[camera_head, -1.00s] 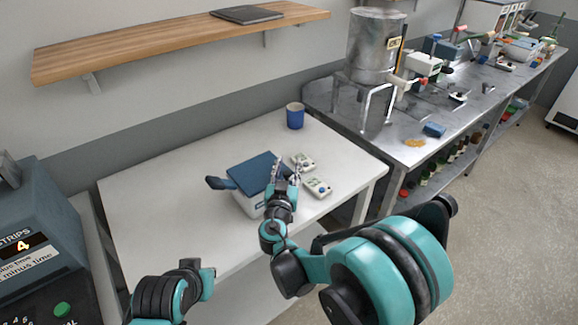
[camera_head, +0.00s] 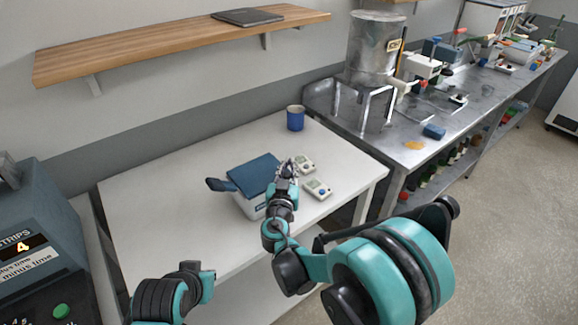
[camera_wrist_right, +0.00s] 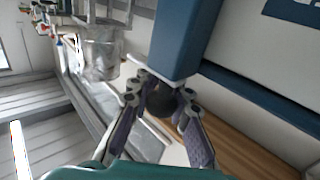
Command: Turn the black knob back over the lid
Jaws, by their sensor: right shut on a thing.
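A white box-shaped device (camera_head: 247,208) with a flat blue lid (camera_head: 253,171) stands on the white table. A dark blue handle sticks out at its left. My right gripper (camera_head: 287,168) is at the lid's right edge. In the right wrist view its two fingers close around the round black knob (camera_wrist_right: 161,99), just beside a blue part (camera_wrist_right: 185,42) of the device. In the head view my gripper hides the knob. My left arm shows at the bottom left, but no left fingers can be made out.
Two small pale handheld devices (camera_head: 317,189) lie just right of my right gripper. A blue mug (camera_head: 295,117) stands at the back of the white table (camera_head: 140,215), whose left part is clear. A steel bench (camera_head: 410,155) stands to the right; a wooden shelf (camera_head: 150,45) hangs above.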

